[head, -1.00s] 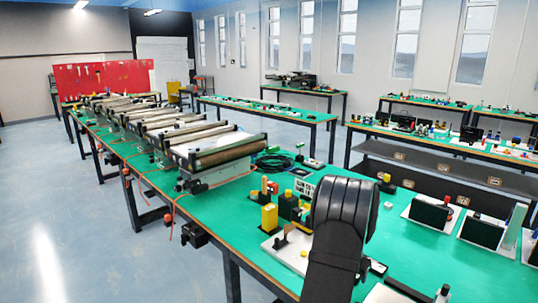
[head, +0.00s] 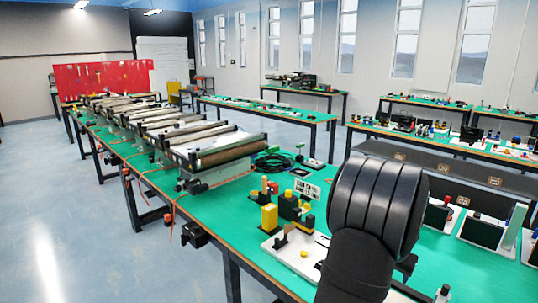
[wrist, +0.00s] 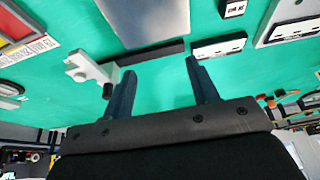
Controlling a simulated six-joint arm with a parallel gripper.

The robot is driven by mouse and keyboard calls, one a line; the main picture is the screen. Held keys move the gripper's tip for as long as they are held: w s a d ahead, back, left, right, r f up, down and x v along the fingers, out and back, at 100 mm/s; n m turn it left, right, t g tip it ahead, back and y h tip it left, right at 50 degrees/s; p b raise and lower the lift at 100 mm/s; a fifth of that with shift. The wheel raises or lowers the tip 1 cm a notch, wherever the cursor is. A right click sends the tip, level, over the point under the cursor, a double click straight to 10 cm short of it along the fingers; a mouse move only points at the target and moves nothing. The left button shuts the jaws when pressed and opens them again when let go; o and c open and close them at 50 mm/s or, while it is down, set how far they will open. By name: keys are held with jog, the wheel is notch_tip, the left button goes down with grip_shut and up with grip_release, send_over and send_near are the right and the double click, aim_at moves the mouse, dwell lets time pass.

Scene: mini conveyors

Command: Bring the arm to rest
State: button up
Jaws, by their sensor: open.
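My gripper (wrist: 163,88) shows in the wrist view with its two dark fingers apart and nothing between them. Beyond the fingertips is the green tabletop (wrist: 160,75), with a gap that I cannot measure. In the head view my black arm (head: 375,205) stands over the right part of the near green table (head: 225,205). The fingers are not visible there; the arm's rounded link hides part of the table behind it.
A row of mini conveyors (head: 215,148) runs along the table to the left. In the wrist view, a white and grey fixture (wrist: 90,70) and a dark bar (wrist: 150,52) lie near the fingertips.

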jog(key=s+d, duration=0.6)
jog(key=s, duration=0.5)
jog(key=w+a+f, duration=0.1)
jog(key=w+f, duration=0.1)
jog(key=w, duration=0.1)
jog(key=w+a+f, duration=0.2)
jog(key=w, duration=0.2)
jog(key=w+a+f, duration=0.1)
jog(key=w+f, duration=0.2)
jog(key=w, duration=0.1)
jog(key=shift+w+a+f, duration=0.1)
jog(key=shift+w+a, duration=0.05)
jog(key=shift+a, duration=0.1)
jog(key=shift+f, duration=0.8)
jog(key=shift+r, duration=0.6)
jog(key=s+d+r, duration=0.5)
jog(key=s+r, duration=0.3)
jog(key=s, duration=0.3)
jog(key=w+a, duration=0.3)
jog(key=w, duration=0.2)
jog(key=shift+w+a, duration=0.2)
jog(key=shift+w, duration=0.2)
jog(key=shift+f, duration=0.1)
